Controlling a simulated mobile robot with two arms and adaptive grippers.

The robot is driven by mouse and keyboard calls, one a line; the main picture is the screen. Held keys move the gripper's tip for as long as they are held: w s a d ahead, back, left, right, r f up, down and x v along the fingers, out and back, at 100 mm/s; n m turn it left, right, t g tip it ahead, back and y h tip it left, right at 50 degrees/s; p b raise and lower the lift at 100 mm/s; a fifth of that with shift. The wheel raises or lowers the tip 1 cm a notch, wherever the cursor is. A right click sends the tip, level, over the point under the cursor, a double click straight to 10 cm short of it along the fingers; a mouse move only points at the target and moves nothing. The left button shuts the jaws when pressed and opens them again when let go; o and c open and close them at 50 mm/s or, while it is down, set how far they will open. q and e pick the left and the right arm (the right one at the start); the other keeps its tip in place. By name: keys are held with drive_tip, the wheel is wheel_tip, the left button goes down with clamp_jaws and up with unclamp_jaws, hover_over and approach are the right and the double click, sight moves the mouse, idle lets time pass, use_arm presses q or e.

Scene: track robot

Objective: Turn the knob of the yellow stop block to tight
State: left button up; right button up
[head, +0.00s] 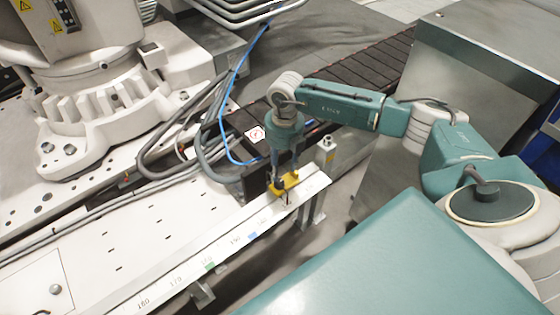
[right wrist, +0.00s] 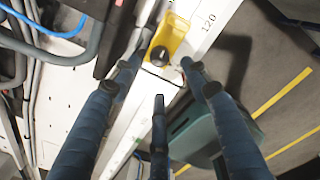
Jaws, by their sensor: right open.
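The yellow stop block (head: 291,180) sits near the far right end of a white rail marked with numbers. In the right wrist view the yellow stop block (right wrist: 178,34) shows its black round knob (right wrist: 158,55) near its lower left. My right gripper (head: 284,170) points down just above the block. In the right wrist view its fingers (right wrist: 160,76) are spread and empty, with the knob ahead of their tips. I cannot tell whether any finger touches the block. The knob is hard to make out in the head view. My left gripper is not in view.
The white rail (head: 185,258) carries a scale with green and blue marks. A large white robot base (head: 95,110) stands at the left. Grey hoses and a blue cable (head: 222,118) run close to the gripper. A dark conveyor (head: 372,70) and metal cabinet (head: 480,60) stand behind.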

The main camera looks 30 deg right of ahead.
drive_tip(key=shift+s+r, duration=0.1)
drive_tip(key=shift+r, duration=2.15)
